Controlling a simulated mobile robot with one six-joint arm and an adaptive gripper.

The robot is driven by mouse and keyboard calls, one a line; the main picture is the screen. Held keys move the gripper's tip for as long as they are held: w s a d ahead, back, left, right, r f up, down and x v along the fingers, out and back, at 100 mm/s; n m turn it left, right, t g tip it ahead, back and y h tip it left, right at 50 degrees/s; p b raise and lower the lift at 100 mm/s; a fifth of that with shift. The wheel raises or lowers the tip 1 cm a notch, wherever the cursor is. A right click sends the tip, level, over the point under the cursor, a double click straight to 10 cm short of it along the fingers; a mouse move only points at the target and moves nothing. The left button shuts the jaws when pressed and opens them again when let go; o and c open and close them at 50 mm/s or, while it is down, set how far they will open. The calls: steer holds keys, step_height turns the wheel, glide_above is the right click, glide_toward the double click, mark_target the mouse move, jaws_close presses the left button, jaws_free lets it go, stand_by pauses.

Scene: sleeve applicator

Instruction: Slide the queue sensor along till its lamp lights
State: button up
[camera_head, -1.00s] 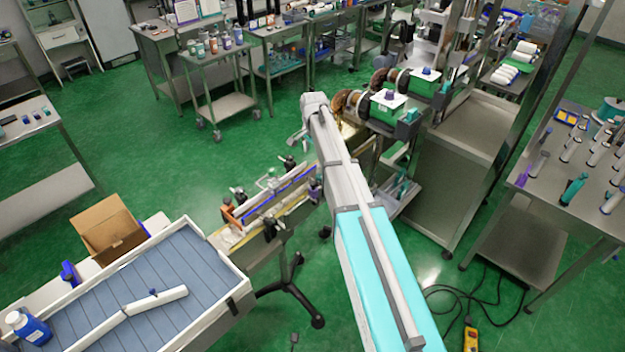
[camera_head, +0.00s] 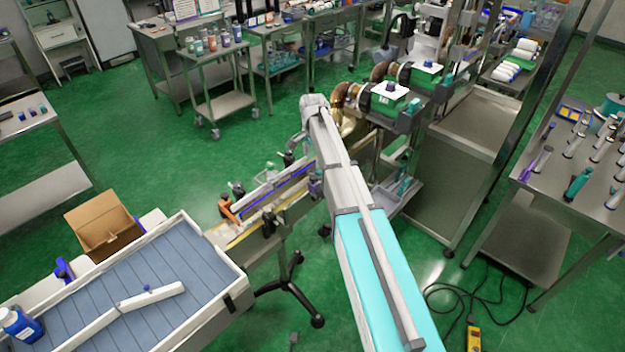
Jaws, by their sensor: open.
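My arm reaches up the middle of the picture, and its far end bends down beside the conveyor. My gripper's fingers are hidden behind the arm, so I cannot see what they are near. The narrow conveyor (camera_head: 235,238) has guide rails, a blue strip (camera_head: 290,188) and several dark clamps or knobs along its sides. An orange bracket (camera_head: 227,208) stands at its left end, and a small pale fitting (camera_head: 270,172) sits at its far side. I cannot tell which of these is the queue sensor, and I see no lit lamp.
The machine with green-and-white blocks (camera_head: 388,97) stands right of my arm. Cables and a yellow pendant (camera_head: 473,338) lie on the floor at right.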

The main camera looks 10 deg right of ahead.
mark_target(313, 176)
steer(key=shift+f+b, duration=4.65)
steer(key=shift+f, duration=0.25)
jaws_close()
